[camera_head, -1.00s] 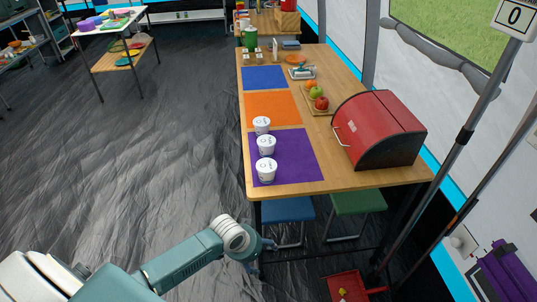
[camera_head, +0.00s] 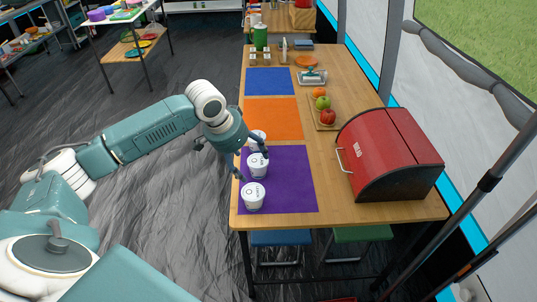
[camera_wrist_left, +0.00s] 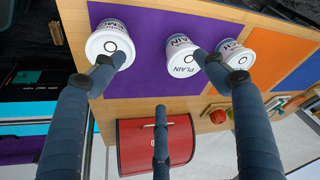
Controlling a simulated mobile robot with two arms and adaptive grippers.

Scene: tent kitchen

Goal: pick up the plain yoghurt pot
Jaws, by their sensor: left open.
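Three white yoghurt pots stand in a row on the purple mat (camera_head: 292,180). The middle one, the plain yoghurt pot (camera_head: 259,168), reads "PLAIN" in the left wrist view (camera_wrist_left: 181,62). A second pot (camera_head: 252,197) stands nearer the table's front edge. The third pot (camera_head: 260,134) is at the mat's far end, partly hidden by my left gripper. My left gripper (camera_head: 252,164) is open, its fingers spread above and beside the plain pot. In the left wrist view the fingers (camera_wrist_left: 155,72) reach either side of the plain pot's left part, with nothing held. My right gripper is out of view.
A red bread bin (camera_head: 385,158) stands at the table's right. A board with fruit (camera_head: 322,110) is behind it. An orange mat (camera_head: 275,117) and a blue mat (camera_head: 272,82) lie beyond the purple one. The other pots stand close to the plain one.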

